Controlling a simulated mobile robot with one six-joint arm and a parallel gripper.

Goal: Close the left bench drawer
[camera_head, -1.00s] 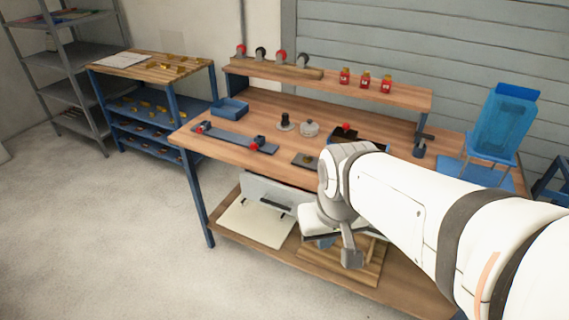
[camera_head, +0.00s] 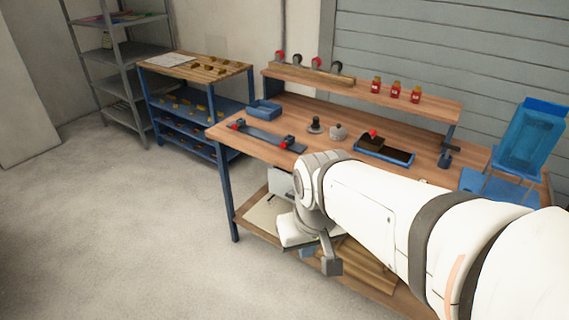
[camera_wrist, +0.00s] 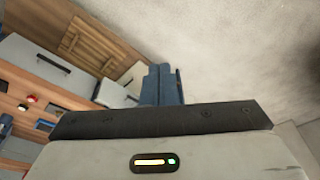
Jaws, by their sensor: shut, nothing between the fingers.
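The left bench drawer (camera_head: 279,184) shows in the head view as a light grey front under the bench top, mostly hidden behind my wrist. In the wrist view, a light grey drawer front (camera_wrist: 115,92) with a dark handle lies just left of my fingers. It appears to stand out from the bench, but how far I cannot tell. My gripper (camera_wrist: 160,69) has its blue fingers together and empty, close beside this drawer. I cannot tell whether they touch it. Another grey drawer front (camera_wrist: 42,66) lies further left in the wrist view.
The wooden bench top (camera_head: 240,131) carries a blue fixture (camera_head: 262,135), a blue tray (camera_head: 264,109) and small parts. Boards (camera_wrist: 92,42) lie on the lower shelf. A parts rack (camera_head: 196,66) stands left of the bench. The floor (camera_head: 150,240) in front is clear.

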